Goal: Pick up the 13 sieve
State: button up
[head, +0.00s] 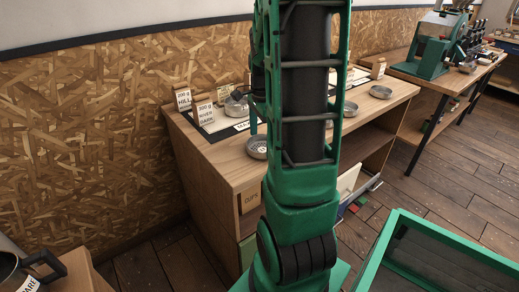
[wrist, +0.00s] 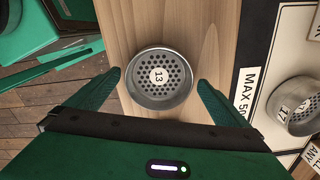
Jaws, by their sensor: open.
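The 13 sieve (wrist: 149,95) is a round metal pan with a perforated bottom and a white label reading 13. It sits on the wooden counter top in the wrist view. My gripper (wrist: 160,82) is open in the wrist view, with one green finger on each side of the sieve and gaps between fingers and rim. I cannot tell its height above the counter. In the head view a round sieve (head: 257,153) shows near the counter's front edge, partly beside my arm.
A 17 sieve (wrist: 298,107) stands on a pale mat marked MAX 50 to the right. A green-framed box (head: 440,240) stands at lower right.

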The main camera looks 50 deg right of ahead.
jog(key=shift+f, duration=0.15)
jog(key=c, duration=1)
